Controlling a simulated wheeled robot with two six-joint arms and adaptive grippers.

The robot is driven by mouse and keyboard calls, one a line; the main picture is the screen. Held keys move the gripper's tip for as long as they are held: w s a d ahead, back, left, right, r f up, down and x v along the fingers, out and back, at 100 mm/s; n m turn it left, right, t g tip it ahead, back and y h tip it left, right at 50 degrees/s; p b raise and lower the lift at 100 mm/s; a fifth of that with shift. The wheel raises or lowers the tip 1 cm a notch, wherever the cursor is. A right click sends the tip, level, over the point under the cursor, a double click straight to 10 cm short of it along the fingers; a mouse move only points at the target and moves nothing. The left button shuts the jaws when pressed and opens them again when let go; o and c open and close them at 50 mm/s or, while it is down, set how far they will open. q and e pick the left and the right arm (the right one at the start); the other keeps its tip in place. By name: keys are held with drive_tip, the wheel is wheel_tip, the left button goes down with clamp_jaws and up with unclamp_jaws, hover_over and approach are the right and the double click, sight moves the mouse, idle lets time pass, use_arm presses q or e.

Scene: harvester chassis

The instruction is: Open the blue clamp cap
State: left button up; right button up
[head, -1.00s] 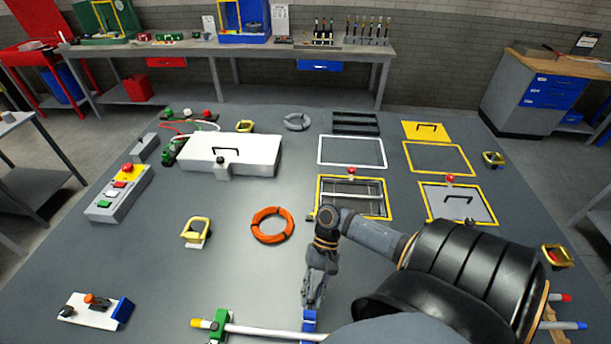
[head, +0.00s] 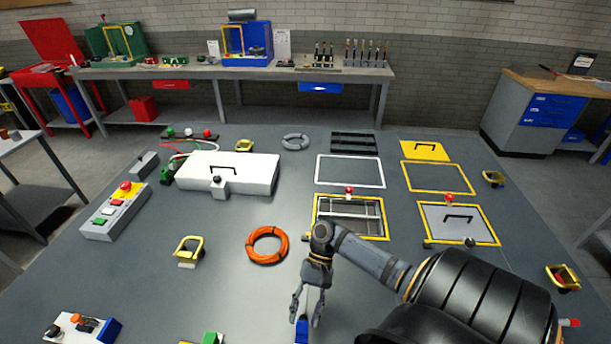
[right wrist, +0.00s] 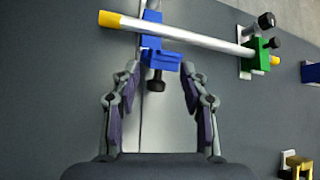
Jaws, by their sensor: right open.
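The blue clamp (right wrist: 158,58) sits around a white rod (right wrist: 190,36) with yellow ends in the right wrist view. A black knob (right wrist: 156,82) sticks out of the clamp toward my gripper. My right gripper (right wrist: 160,72) is open, with one fingertip on each side of the knob and nothing held. In the head view my right gripper (head: 305,319) points down over the blue clamp (head: 302,332), which is cut by the bottom edge. A green clamp (right wrist: 256,52) holds the rod's other end. My left gripper is not in view.
An orange ring (head: 267,245) and a yellow-handled part (head: 188,250) lie beyond on the grey panel. A yellow-framed opening (head: 350,217) is behind my right arm. A white plate with a blue block (head: 108,331) is at the lower left.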

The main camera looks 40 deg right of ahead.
drive_tip(key=v, duration=1.2)
